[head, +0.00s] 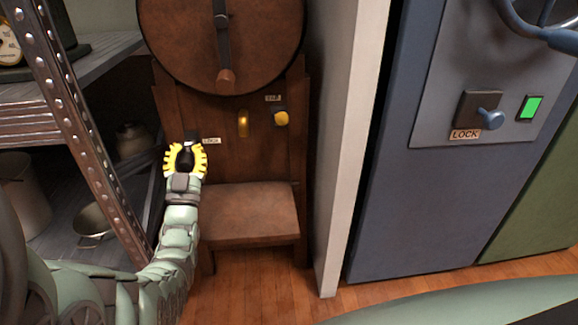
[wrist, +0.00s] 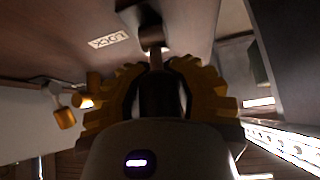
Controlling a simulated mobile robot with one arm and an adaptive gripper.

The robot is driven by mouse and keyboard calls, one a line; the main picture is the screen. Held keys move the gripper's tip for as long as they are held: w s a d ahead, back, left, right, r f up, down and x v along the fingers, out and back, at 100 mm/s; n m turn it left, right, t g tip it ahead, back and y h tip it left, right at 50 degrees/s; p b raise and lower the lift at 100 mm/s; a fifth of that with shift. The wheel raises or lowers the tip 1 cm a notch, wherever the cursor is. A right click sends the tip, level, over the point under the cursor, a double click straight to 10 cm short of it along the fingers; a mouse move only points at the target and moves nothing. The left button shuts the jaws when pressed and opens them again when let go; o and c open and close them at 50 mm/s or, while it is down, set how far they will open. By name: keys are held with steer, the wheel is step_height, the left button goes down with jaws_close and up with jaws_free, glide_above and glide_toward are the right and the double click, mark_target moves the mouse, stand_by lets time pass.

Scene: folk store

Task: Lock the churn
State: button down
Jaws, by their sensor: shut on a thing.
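The churn (head: 221,40) is a large brown round drum with a dark crank on a wooden stand. A small label (head: 211,141) is on the stand's left front; it reads LOCK in the wrist view (wrist: 108,40). My gripper (head: 186,150), with yellow toothed fingers, is at the stand's left front, just left of that label. It is shut on a dark lock handle (wrist: 158,95), whose thin stem reaches the stand's face. The fingers lie on both sides of the handle and hide part of it.
A yellow knob (head: 281,118) and a brass piece (head: 243,124) are on the stand's front. A wooden step (head: 250,212) juts out below. Metal shelves (head: 60,130) crowd the left. A white panel (head: 345,130) and a blue cabinet (head: 420,200) with its own LOCK knob (head: 490,118) stand right.

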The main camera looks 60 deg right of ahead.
mark_target(184, 168)
steer(key=shift+f, duration=0.3)
steer(key=c, duration=1.4)
jaws_free()
steer(key=shift+a, duration=0.1)
steer(key=o, duration=0.3)
steer(key=shift+s+a+f, duration=0.2)
steer(key=shift+s+a, duration=0.15)
steer(key=shift+a, duration=0.05)
steer(key=shift+o, duration=2.1)
steer(key=shift+w+d+r, duration=0.2)
steer(key=shift+d+r, duration=0.05)
steer(key=shift+d, duration=0.05)
steer(key=shift+v, duration=0.75)
steer(key=shift+s+a, duration=0.3)
steer(key=shift+a, duration=0.2)
steer(key=s+a, duration=0.6)
steer(key=a, duration=0.2)
steer(key=shift+a, duration=0.35)
